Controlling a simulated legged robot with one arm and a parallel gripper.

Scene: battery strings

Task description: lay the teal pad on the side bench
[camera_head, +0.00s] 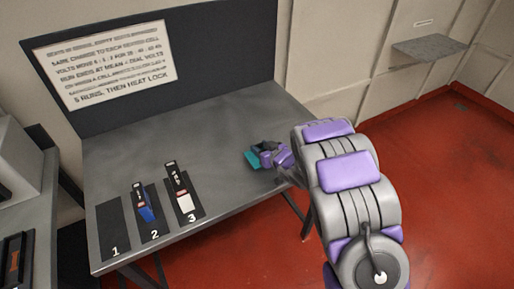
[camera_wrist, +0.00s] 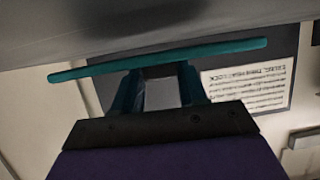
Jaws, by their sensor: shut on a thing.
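The teal pad (camera_head: 252,159) is at the end of my arm, over the right part of the main grey table. In the wrist view the pad (camera_wrist: 160,60) shows edge-on as a long thin teal strip across the picture, slightly tilted. My gripper (camera_head: 268,153) is shut on it; the exact grip is partly hidden in the head view. I cannot tell whether the pad touches the table. A grey bench (camera_head: 38,220) stands at the left edge, partly out of view.
The main table (camera_head: 225,130) has numbered dark slots, with a blue cell (camera_head: 147,214) in slot 2 and a white cell (camera_head: 185,203) in slot 3; slot 1 (camera_head: 113,228) looks empty. A grey box (camera_head: 18,165) is on the left bench. A wall shelf (camera_head: 428,47) is bare.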

